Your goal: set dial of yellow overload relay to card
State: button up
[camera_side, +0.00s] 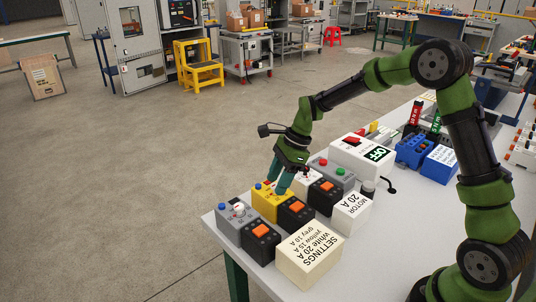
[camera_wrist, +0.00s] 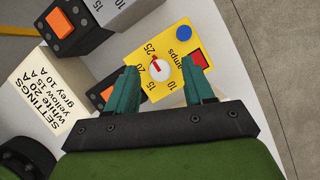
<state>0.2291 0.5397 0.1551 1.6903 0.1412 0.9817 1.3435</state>
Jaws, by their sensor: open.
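The yellow overload relay (camera_side: 268,203) stands on the bench in a row with a grey and a white relay. Its face in the wrist view (camera_wrist: 180,45) carries a white dial (camera_wrist: 160,71) with a red pointer, a red square and a blue button. The pointer aims toward the upper left, near the 25 mark; its exact setting is hard to read. My gripper (camera_wrist: 163,78) is open, teal fingers on either side of the dial; contact cannot be told. In the side view my gripper (camera_side: 281,181) hides the dial. The settings card (camera_wrist: 48,98) reads white 20 A, yellow 15 A, grey 10 A.
The grey relay (camera_side: 233,223) is to the left, the white relay (camera_side: 305,186) to the right. Black blocks with orange buttons (camera_side: 262,231) stand in front. A MOTOR 20 A block (camera_side: 352,213) and a white OFF box (camera_side: 360,155) are nearby. The bench edge is close behind the relays.

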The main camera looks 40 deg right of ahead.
jog(key=shift+c, duration=0.3)
grip_shut()
